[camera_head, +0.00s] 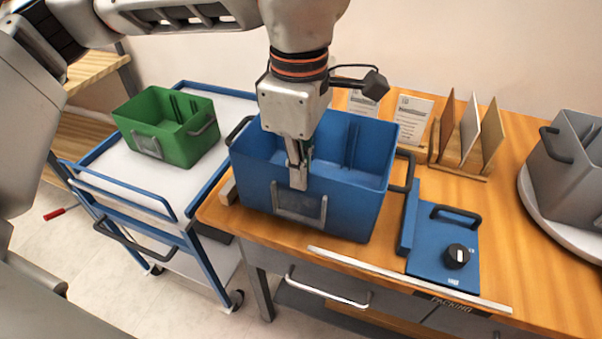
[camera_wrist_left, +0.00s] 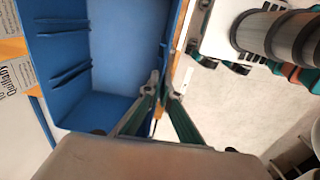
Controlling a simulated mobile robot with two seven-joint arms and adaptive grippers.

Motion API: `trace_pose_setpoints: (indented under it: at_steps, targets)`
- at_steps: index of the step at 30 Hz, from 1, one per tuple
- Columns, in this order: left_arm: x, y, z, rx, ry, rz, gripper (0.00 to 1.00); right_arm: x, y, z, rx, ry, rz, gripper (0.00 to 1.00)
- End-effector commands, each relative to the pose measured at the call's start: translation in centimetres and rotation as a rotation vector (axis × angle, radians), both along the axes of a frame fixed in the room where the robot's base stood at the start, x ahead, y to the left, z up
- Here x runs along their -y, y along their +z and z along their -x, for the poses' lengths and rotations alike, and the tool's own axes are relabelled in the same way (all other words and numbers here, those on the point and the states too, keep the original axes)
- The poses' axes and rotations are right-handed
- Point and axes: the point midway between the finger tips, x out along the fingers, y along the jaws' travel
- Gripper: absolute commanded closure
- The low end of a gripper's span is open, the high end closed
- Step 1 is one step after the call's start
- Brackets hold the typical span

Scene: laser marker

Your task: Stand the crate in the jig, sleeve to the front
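A blue crate (camera_head: 337,205) is at the left end of the wooden bench, with a grey label sleeve (camera_head: 299,204) on its front wall. My left gripper (camera_head: 298,180) points down at the crate's front wall above the sleeve. In the left wrist view its fingers (camera_wrist_left: 162,88) are close together on either side of the wall of the blue crate (camera_wrist_left: 112,50), closed on it. The crate looks upright; I cannot tell whether its base touches the bench. No jig is clearly recognisable; a low wooden block (camera_head: 228,191) shows at the crate's left. My right gripper is not in view.
A green crate (camera_head: 172,149) stands on a blue-framed trolley (camera_head: 222,160) at left. A blue panel with a knob (camera_head: 441,240) lies right of the blue crate. Behind it is a wooden card rack (camera_head: 460,172). A grey crate (camera_head: 570,180) stands on a round plate (camera_head: 533,207).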

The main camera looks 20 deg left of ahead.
Motion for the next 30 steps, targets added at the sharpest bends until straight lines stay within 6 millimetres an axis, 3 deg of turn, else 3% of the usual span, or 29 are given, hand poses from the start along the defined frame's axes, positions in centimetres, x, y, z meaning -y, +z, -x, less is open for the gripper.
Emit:
trace_pose_setpoints:
  at_steps: [13,15,16,26,30]
  targets:
    - [0.0,-1.0,-0.1,0.004,0.000,0.002,1.00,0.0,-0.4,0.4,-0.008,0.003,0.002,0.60]
    - [0.0,-1.1,0.0,0.002,0.000,0.001,0.82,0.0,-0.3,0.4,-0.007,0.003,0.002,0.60]
    - [0.0,-1.1,0.0,0.002,0.000,0.001,0.79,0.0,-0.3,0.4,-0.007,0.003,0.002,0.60]
    - [0.0,-0.9,0.0,0.002,0.000,0.001,0.79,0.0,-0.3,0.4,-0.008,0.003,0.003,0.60]
    - [0.0,0.2,0.0,0.003,0.000,0.000,0.79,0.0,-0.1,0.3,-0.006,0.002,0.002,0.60]
